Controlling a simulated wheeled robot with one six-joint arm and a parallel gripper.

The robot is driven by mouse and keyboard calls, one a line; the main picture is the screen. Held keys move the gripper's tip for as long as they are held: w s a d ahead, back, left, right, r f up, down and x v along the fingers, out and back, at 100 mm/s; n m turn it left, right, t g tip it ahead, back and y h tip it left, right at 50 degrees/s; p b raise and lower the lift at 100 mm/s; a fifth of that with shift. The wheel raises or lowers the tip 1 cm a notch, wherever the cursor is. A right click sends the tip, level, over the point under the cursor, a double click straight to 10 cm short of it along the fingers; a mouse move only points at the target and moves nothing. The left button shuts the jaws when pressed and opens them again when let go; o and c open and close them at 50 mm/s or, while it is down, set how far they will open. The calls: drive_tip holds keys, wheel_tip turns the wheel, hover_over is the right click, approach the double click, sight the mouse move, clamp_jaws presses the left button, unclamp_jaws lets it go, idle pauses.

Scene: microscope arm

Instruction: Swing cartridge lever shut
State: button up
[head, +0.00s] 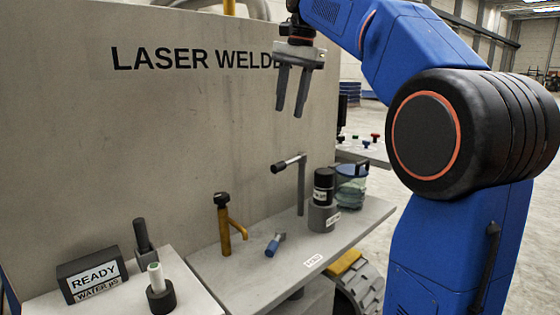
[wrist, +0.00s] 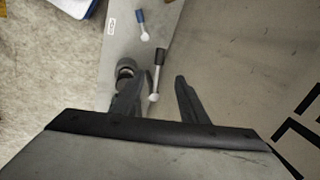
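My gripper (head: 289,112) is open and empty, pointing down in front of the panel, well above the shelf. A lever with a black grip (head: 284,165) sticks out to the left from the top of a thin grey post (head: 301,190). Beside it, a black cartridge-like cylinder (head: 323,185) stands upright in a grey holder (head: 322,218). In the wrist view the black grip (wrist: 160,56) and its pale pivot end (wrist: 154,97) lie below and between my open fingers (wrist: 157,82), apart from them. The holder (wrist: 126,68) is partly hidden behind the left finger.
A blue-handled part (head: 273,246) and a yellow valve (head: 223,225) stand on the shelf (head: 240,285). A READY box (head: 90,277) and a white-tipped post (head: 157,285) are at lower left. A teal-filled jar (head: 350,185) is right of the holder. The LASER WELDER panel (head: 170,120) stands behind.

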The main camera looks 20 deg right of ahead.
sight(279, 163)
drive_tip(key=w+f, duration=0.1)
drive_tip(key=f, duration=0.4)
drive_tip(key=w+a+f, duration=0.1)
drive_tip(key=f, duration=1)
drive_tip(key=shift+w+a+f, duration=0.35)
drive_tip(key=shift+w, duration=0.05)
clamp_jaws()
